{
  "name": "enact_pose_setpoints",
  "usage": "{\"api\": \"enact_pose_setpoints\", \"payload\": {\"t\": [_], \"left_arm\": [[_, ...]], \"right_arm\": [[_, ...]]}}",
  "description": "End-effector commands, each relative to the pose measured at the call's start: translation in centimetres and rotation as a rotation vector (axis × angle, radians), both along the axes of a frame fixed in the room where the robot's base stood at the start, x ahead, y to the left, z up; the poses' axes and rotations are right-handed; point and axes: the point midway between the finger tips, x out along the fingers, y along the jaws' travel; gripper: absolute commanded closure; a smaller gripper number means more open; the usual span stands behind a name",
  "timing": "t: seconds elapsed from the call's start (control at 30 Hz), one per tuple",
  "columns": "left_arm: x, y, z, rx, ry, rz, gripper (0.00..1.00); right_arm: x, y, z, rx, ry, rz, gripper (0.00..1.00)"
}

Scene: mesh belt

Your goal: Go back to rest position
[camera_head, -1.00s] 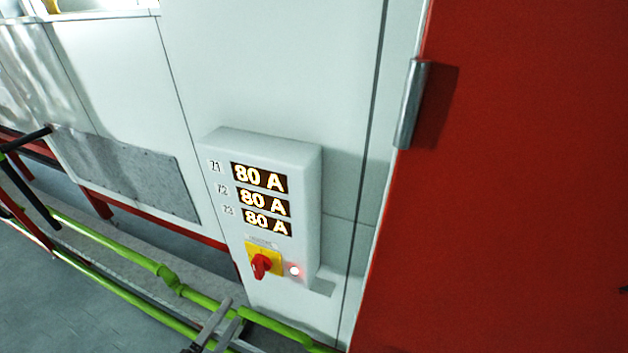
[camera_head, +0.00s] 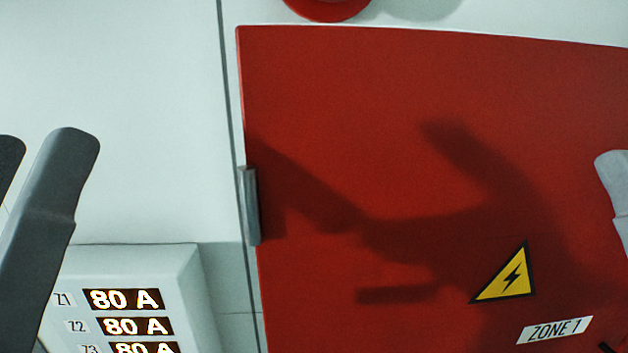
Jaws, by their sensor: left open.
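My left gripper (camera_head: 40,148) is at the left edge in the head view, its two grey fingers pointing up with a gap between them. It is open, and nothing shows between the fingers. It appears in front of the white wall and the left part of the control box. A light grey rounded piece at the right edge looks like the tip of my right gripper (camera_head: 612,185). Most of it is cut off, so its jaws cannot be judged.
A red cabinet door (camera_head: 340,110) with a metal hinge (camera_head: 249,205), a yellow warning triangle (camera_head: 508,278) and a "ZONE 1" label (camera_head: 554,330) fills the right. A grey control box (camera_head: 187,290) shows "80 A" displays at lower left. Arm-shaped shadows fall on the door.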

Motion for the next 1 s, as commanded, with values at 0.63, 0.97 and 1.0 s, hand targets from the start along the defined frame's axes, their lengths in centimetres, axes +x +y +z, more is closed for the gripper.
{"api": "enact_pose_setpoints", "payload": {"t": [0.63,0.97,1.0], "left_arm": [[0.9,2.9,24.4,0.107,0.061,0.319,0.0],[1.0,2.9,34.7,0.106,0.061,0.318,0.0],[1.0,2.9,34.9,0.106,0.061,0.318,0.0]], "right_arm": [[0.0,0.0,25.4,0.0,-0.001,0.0,1.0],[0.0,0.0,35.7,0.0,0.0,0.0,1.0],[0.0,0.0,35.9,0.0,0.0,0.0,1.0]]}}
